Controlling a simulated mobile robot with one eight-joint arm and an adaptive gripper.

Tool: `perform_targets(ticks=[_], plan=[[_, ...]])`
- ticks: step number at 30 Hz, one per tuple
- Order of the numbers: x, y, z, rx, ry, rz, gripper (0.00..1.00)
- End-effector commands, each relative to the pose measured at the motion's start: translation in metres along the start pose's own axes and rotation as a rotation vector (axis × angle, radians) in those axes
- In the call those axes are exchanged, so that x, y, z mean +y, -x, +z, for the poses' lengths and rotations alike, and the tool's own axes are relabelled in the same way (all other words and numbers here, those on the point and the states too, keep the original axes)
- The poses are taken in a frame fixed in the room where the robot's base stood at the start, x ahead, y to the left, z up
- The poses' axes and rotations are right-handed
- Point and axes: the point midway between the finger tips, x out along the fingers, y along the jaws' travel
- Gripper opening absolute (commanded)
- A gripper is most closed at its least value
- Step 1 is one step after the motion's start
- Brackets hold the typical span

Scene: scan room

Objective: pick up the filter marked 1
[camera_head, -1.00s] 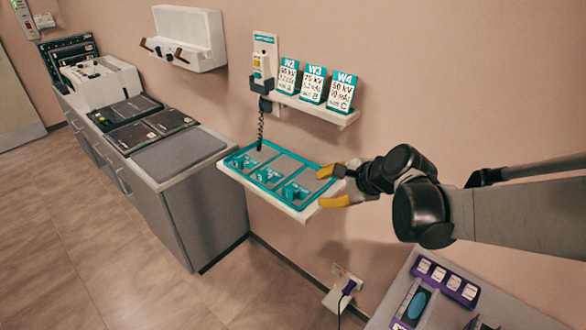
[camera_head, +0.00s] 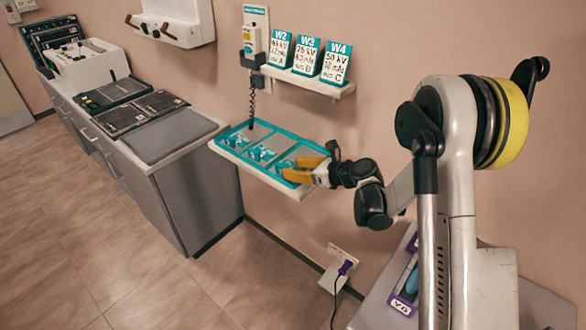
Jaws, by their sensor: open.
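Three teal filters sit in a row on a wall-mounted tray (camera_head: 257,176) with a teal rim and grey compartments. The left filter (camera_head: 231,140) and the middle filter (camera_head: 259,153) are clear of my gripper. The right filter (camera_head: 285,164) is partly hidden by the yellow fingers. Their marks are too small to read, so I cannot tell which is marked 1. My gripper (camera_head: 291,168) is open at the tray's right end, with its fingers at the right filter. I cannot tell whether they touch it.
A shelf (camera_head: 310,83) with cards W2, W3 and W4 is on the wall above the tray. A handset (camera_head: 252,42) hangs beside it, its coiled cord reaching down to the tray's back. A grey cabinet (camera_head: 197,195) stands left.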

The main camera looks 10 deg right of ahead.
Motion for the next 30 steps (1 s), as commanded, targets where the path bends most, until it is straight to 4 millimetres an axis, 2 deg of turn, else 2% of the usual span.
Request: perform_targets(ticks=[10,18,20,22,30], plan=[[0.005,-0.047,-0.001,0.001,0.002,0.002,0.40],[0.004,-0.051,0.002,0.001,0.001,0.000,0.40],[0.004,-0.051,0.002,0.001,0.001,0.000,0.23],[0.004,-0.051,0.002,0.001,0.001,0.000,0.02],[0.004,-0.051,0.002,0.001,0.002,0.000,0.00]])
